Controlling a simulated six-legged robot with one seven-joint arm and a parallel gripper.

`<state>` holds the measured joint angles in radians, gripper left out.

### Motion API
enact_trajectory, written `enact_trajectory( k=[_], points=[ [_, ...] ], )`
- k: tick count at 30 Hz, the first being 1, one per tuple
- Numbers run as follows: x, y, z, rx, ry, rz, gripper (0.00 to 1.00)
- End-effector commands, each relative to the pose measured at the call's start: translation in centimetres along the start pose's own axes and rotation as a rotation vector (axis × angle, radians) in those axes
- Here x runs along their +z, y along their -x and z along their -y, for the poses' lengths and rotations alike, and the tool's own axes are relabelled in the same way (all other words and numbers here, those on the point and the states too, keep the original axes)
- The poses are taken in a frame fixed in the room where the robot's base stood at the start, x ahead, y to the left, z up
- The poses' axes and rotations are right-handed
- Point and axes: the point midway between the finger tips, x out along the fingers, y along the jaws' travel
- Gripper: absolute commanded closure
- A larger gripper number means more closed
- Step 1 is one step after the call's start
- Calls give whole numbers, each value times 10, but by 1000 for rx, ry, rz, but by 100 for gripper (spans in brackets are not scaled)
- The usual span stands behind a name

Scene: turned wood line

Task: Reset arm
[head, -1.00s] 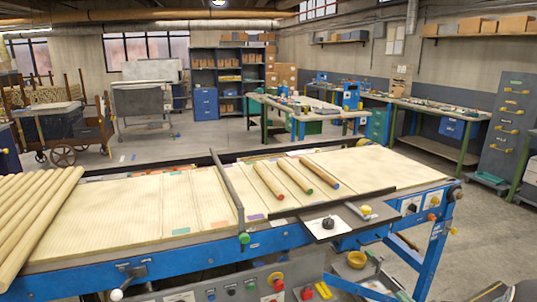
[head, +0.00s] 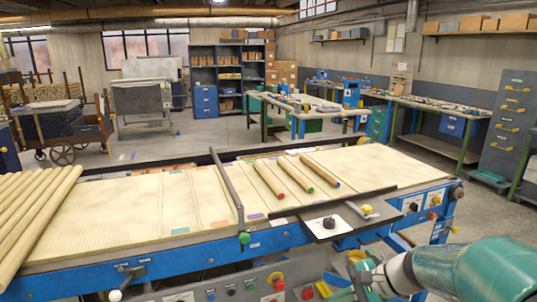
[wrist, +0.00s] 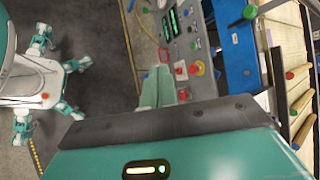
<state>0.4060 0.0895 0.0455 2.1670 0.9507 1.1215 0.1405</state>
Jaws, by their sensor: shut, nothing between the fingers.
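My gripper (wrist: 159,75) shows in the wrist view as two pale teal fingers lying together, shut with nothing between them. It points toward the grey control panel (wrist: 184,40) with red and green buttons, apart from it as far as I can tell. In the head view my teal and white arm reaches in from the lower right corner, in front of the conveyor line's right end. Its gripper end there is small and overlaps parts behind it, so its fingers are hard to make out.
A blue-framed conveyor bed (head: 115,215) crosses the front, with three wooden rods (head: 295,174) on it. More rods (head: 35,215) are stacked at left. Workbenches (head: 440,110) and a blue shelf unit (head: 228,75) stand behind. The floor (head: 200,140) between is mostly clear.

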Motion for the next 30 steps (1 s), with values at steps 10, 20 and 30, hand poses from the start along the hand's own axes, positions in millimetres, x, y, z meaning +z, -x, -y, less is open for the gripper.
enact_trajectory(
  k=[10, 20, 30],
  points=[
    [88, 33, -41, 311, 538, -215, 100],
    [128, 78, -76, 530, 1021, -459, 100],
    [136, 95, -85, 600, 1182, -554, 100]
  ],
)
